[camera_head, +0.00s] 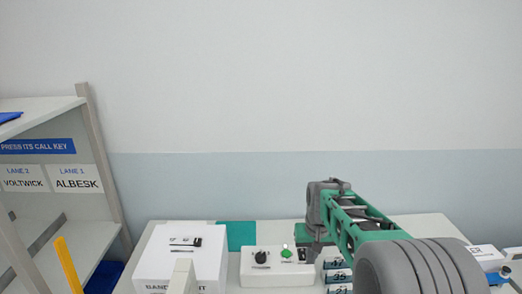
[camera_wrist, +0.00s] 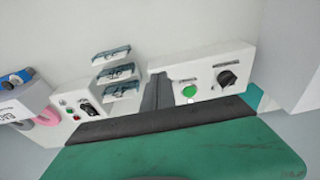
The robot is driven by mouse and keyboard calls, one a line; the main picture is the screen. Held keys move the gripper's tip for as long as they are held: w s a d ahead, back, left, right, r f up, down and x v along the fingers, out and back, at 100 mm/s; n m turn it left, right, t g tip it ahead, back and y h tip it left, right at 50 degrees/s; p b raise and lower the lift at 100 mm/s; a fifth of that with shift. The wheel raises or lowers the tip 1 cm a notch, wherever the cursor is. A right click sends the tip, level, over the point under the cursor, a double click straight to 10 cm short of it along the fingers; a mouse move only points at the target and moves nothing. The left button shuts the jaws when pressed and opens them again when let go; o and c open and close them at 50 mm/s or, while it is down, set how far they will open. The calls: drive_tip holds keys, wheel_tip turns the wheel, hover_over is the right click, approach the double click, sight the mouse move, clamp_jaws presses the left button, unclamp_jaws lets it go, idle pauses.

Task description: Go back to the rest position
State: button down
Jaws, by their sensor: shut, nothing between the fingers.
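My gripper (camera_wrist: 156,92) shows in the wrist view as two dark fingers pressed together, with nothing between them. In the head view my green and grey arm reaches in from the lower right, and its end is over the table beside a white control box (camera_head: 277,268). The box has a black knob (camera_head: 261,257) and a green button (camera_head: 286,253). In the wrist view the fingers appear beside the green button (camera_wrist: 189,91), with the black knob (camera_wrist: 227,79) farther right. I cannot tell whether the fingertips touch the box.
A large white box (camera_head: 184,255) stands left of the control box. A shelf rack (camera_head: 92,150) with lane signs stands at the left. A teal patch (camera_head: 236,235) lies at the back. The wall above is bare.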

drive_tip(key=s+a, duration=0.2)
drive_tip(key=s, duration=2)
drive_tip(key=r, duration=0.2)
drive_tip(key=r+t, duration=0.1)
drive_tip(key=w+a+r+t, duration=0.1)
drive_tip(key=r, duration=0.1)
drive_tip(key=shift+a+r+n, duration=0.1)
drive_tip(key=shift+r+n, duration=0.25)
drive_tip(key=shift+n, duration=0.05)
